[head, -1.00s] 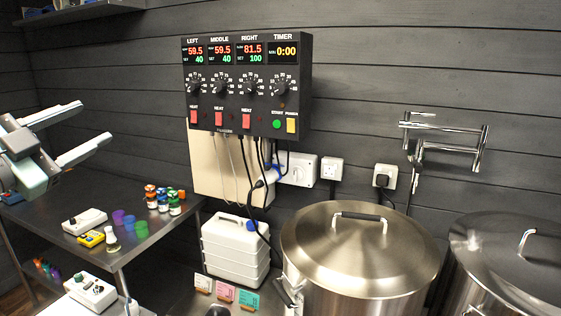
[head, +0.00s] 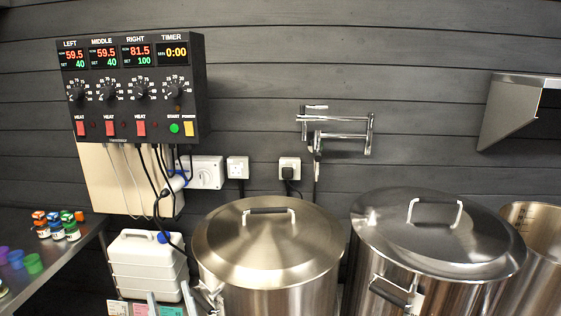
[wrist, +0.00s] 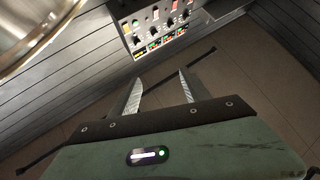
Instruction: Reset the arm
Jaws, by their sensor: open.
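My gripper (wrist: 160,75) shows in the wrist view with its two grey fingers well apart and nothing between them. The fingers point toward the black control panel (wrist: 152,30), which appears upside down there. In the head view, what look like the two fingertips of my gripper (head: 168,290) rise from the bottom edge, in front of the white stacked container (head: 147,268) and small cards. The rest of the arm is out of that view.
The control panel (head: 130,88) hangs on the dark wall. Lidded steel kettles (head: 268,245) (head: 438,235) and an open pot (head: 530,230) stand at right. A steel table (head: 50,270) with small bottles and coloured cups is at left. A folding tap (head: 340,130) juts from the wall.

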